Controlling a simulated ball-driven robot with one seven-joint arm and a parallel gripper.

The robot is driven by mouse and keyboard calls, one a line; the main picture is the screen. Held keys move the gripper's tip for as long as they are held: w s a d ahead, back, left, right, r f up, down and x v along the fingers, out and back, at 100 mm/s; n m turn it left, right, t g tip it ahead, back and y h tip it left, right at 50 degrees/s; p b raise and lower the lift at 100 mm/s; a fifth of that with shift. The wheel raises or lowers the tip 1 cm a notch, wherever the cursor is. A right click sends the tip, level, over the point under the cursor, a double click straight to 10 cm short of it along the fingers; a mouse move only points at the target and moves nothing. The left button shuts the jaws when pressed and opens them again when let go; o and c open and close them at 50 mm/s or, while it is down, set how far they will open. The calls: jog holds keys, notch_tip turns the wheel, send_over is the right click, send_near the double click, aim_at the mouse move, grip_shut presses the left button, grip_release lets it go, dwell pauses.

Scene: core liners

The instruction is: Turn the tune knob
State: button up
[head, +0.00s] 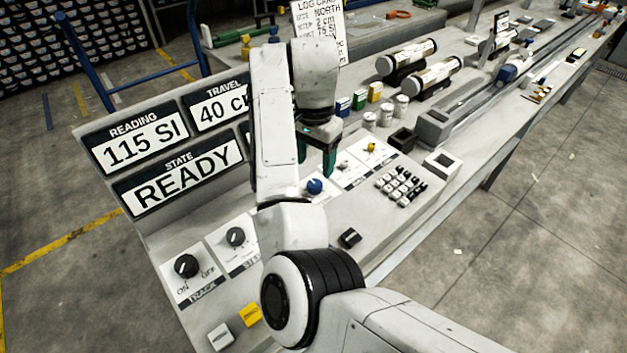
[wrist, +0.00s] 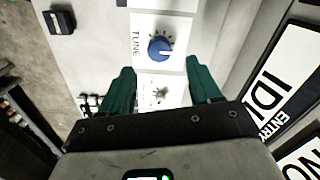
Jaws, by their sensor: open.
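The tune knob (wrist: 160,49) is blue with a pale pointer line, on a white panel marked TUNE. In the wrist view it sits ahead of my gripper, centred between the two fingers but beyond their tips. In the head view the blue knob (head: 314,186) shows just beside my arm, below and left of the fingers. My gripper (wrist: 156,80) has two green fingers, open and empty, apart from the knob. The fingers (head: 318,160) also show in the head view, pointing down over the panel. My arm hides part of the panel.
Black knobs (head: 186,266) marked TRACK and STEP (head: 235,237) are at the left. A keypad (head: 400,186) and small cups (head: 385,116) lie to the right. Display plates (head: 180,177) stand behind, reading 115 SI, 40 c and READY. A loose black block (head: 349,238) lies on the console.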

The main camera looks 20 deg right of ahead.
aim_at(315, 183)
jog(key=shift+f, duration=3.1)
jog(key=shift+s, duration=0.1)
jog(key=c, duration=1)
jog(key=shift+c, duration=0.2)
jog(key=shift+r+p, duration=0.15)
jog(key=shift+p, duration=0.45)
